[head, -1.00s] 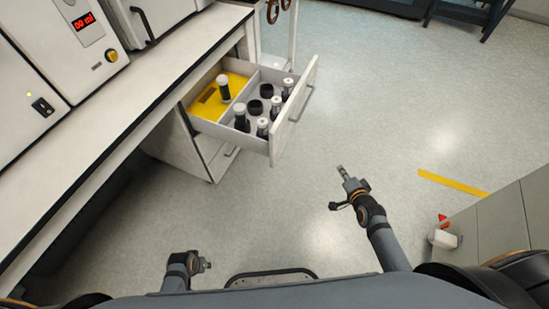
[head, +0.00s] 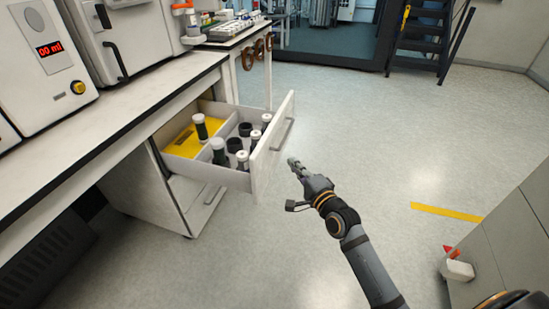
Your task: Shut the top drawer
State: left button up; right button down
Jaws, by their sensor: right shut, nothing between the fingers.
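The top drawer (head: 272,150) is pulled far out of the white cabinet under the bench, with its front panel and handle (head: 283,134) facing right. Inside it are several capped dark vials, dark round holders and a yellow insert (head: 182,143). My right gripper (head: 293,163) is shut and empty. It appears just to the right of the drawer front in the picture; whether it touches the panel I cannot tell. My left gripper is out of view.
The white bench top (head: 120,117) with instruments (head: 47,50) runs along the left. A lower drawer (head: 203,190) sits beneath the open one. A grey cabinet (head: 510,240) and a white bottle with a red top (head: 457,268) are at right. The floor between is clear.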

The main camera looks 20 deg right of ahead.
aim_at(269, 146)
jog(key=w+a, duration=0.1)
jog(key=w, duration=0.1)
jog(key=w+a+b, duration=0.1)
jog(key=w, duration=0.1)
jog(key=w+a+b, duration=0.1)
jog(key=w, duration=0.1)
jog(key=shift+w+a, duration=0.55)
jog(key=shift+a, duration=0.1)
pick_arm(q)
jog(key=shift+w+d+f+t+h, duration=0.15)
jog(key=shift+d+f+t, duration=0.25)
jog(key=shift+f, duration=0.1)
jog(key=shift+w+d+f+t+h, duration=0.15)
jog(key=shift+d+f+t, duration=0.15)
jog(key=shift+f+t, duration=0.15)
